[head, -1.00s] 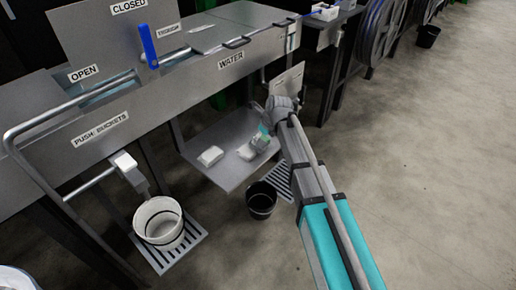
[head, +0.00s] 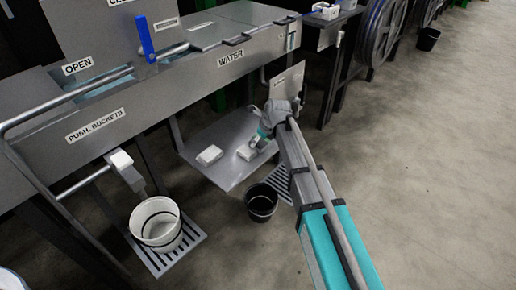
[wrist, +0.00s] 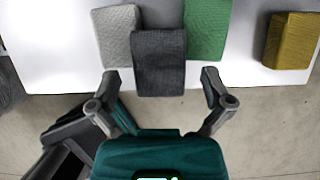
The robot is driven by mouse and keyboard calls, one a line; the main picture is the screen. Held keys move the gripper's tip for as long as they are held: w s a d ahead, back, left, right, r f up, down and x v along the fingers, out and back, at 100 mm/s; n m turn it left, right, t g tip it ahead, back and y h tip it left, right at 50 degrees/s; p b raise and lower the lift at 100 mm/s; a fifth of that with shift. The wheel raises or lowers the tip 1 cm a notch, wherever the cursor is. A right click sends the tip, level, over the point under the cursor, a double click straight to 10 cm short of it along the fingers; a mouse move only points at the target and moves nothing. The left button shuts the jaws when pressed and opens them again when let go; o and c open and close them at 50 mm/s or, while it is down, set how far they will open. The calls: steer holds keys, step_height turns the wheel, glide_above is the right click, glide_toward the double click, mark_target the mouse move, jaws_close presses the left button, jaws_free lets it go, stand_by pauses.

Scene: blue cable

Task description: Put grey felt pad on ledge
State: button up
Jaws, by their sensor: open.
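A dark grey, felt-like pad (wrist: 160,62) is in the middle of the wrist view. A lighter grey block (wrist: 118,35) is left of it, so which one the task means is not certain. My gripper (wrist: 161,84) is open, one finger to each side of the dark pad's near end. I see no clear contact. In the head view my gripper (head: 257,138) is low over a grey shelf (head: 228,172) under the trough, and pads there are hard to tell apart. No ledge is marked by name.
A green block (wrist: 205,30) and a mustard block (wrist: 292,40) lie on the white surface (wrist: 60,70). A white block (head: 209,155) is on the shelf's left. A black bucket (head: 262,203) and a white bucket (head: 157,225) stand below. Open floor lies right.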

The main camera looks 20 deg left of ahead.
steer(key=shift+b+x, duration=0.55)
steer(key=shift+x, duration=0.4)
steer(key=c, duration=0.8)
steer(key=shift+c, duration=0.2)
steer(key=shift+r, duration=0.15)
